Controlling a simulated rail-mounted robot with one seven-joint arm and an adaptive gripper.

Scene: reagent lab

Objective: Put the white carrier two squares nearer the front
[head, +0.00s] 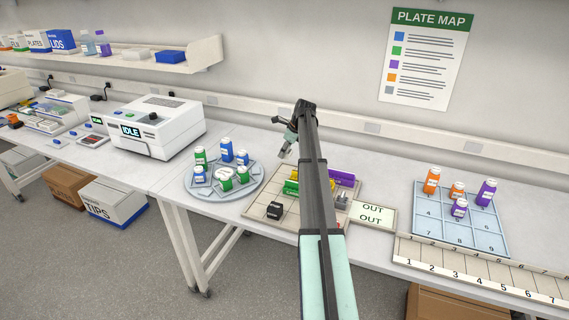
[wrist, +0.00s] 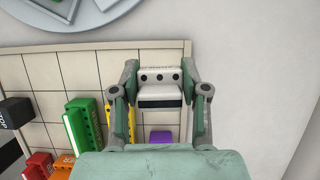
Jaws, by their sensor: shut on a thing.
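The white carrier (wrist: 160,92), a small block with dark round holes along its top and a dark band on its front, sits between the fingers of my gripper (wrist: 160,95) in the wrist view. The fingers are shut on its two ends. In the head view my gripper (head: 287,145) is at the back of the squared board (head: 255,211), partly behind my arm, and I cannot make out the carrier there. The board also shows in the wrist view (wrist: 75,68). I cannot tell whether the carrier touches it.
On the board are a black block (wrist: 15,112), a green carrier (wrist: 82,125), a yellow carrier (wrist: 120,122) and a purple carrier (wrist: 160,136). Red (wrist: 38,165) and orange (wrist: 62,168) pieces are lower left. A round tray (head: 223,196) with bottles stands left of the board.

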